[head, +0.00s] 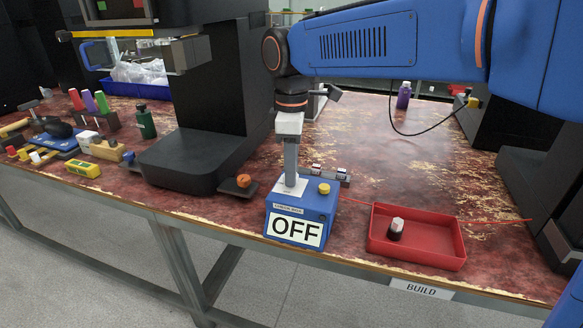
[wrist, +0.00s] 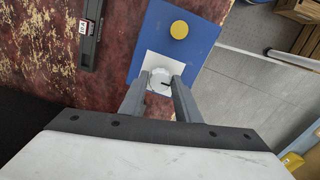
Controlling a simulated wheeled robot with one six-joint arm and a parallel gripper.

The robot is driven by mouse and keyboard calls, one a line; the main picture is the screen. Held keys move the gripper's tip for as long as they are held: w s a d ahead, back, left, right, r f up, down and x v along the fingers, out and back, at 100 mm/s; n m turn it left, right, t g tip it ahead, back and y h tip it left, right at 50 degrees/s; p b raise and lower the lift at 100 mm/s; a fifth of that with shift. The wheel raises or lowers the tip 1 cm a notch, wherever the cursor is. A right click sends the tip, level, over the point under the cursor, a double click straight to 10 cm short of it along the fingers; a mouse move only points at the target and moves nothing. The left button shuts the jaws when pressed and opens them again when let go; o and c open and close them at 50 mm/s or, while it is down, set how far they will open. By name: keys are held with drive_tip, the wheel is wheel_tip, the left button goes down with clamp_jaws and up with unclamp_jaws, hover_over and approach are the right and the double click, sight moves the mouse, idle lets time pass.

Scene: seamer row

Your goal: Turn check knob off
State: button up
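A blue check box (head: 318,205) stands near the front edge of the table, its front sign (head: 297,229) reading OFF. A yellow button (head: 324,188) is on its top; it also shows in the wrist view (wrist: 179,29). The white round check knob (wrist: 160,79) with a dark mark sits on a white plate on the box. My gripper (head: 291,181) points straight down onto that plate. In the wrist view my gripper's fingers (wrist: 161,87) lie on both sides of the knob, close against it. In the head view the fingers hide the knob.
A red tray (head: 447,256) holding a small white-capped dark bottle (head: 396,229) stands right of the box. A black stand (head: 205,160) is to the left, with an orange knob (head: 243,181) on a dark plate between. Small counters (head: 330,173) sit behind the box.

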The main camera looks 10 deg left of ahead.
drive_tip(key=shift+o, duration=1.4)
drive_tip(key=shift+r, duration=0.15)
wheel_tip(320, 180, up, 17)
